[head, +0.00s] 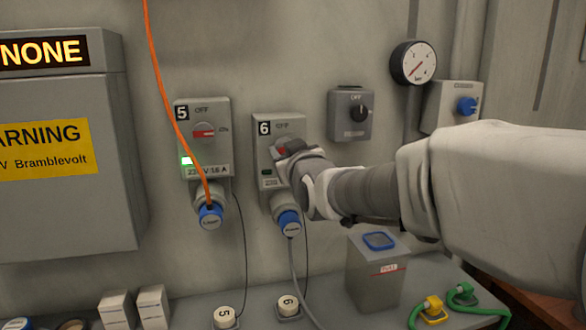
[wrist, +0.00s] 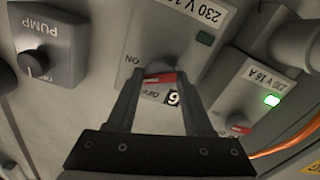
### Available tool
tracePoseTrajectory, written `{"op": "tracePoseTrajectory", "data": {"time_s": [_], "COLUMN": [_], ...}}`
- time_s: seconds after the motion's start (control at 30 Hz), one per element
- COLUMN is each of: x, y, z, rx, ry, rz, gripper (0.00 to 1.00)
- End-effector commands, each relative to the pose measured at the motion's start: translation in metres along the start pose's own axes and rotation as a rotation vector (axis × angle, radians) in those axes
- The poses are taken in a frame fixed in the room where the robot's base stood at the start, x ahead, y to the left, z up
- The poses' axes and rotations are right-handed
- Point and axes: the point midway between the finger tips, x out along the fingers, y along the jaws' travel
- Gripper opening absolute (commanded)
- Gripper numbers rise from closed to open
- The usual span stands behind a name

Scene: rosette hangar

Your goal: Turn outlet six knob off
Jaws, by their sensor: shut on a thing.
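The outlet six box (head: 262,125) is a grey wall box with a "6" and an OFF label at its top. Its knob, with a red mark (head: 280,151), is mostly hidden by my gripper in the head view. My gripper (head: 292,150) reaches in from the right and is shut on the knob. In the wrist view, the picture is turned over, and my two fingers (wrist: 160,84) stand either side of the knob (wrist: 160,78). Its exact angle is hard to tell. The small indicator (wrist: 204,38) on outlet six is dark green and unlit. A blue plug (head: 288,222) sits below.
Outlet five (head: 218,143) is at left, its green light lit, with an orange cable (head: 172,100) hanging across it. A pump switch (head: 351,115) and gauge (head: 413,64) are at right. A ledge with a grey box (head: 375,280) lies below.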

Motion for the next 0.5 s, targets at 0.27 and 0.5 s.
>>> {"op": "tracePoseTrajectory", "data": {"time_s": [0.27, 0.5], "x": [0.0, 0.0], "y": [-0.0021, -0.002], "z": [0.0049, 0.0045], "rx": [-0.264, -0.491], "ry": [0.004, 0.003], "rz": [0.001, 0.002], "gripper": [0.0, 0.0]}}
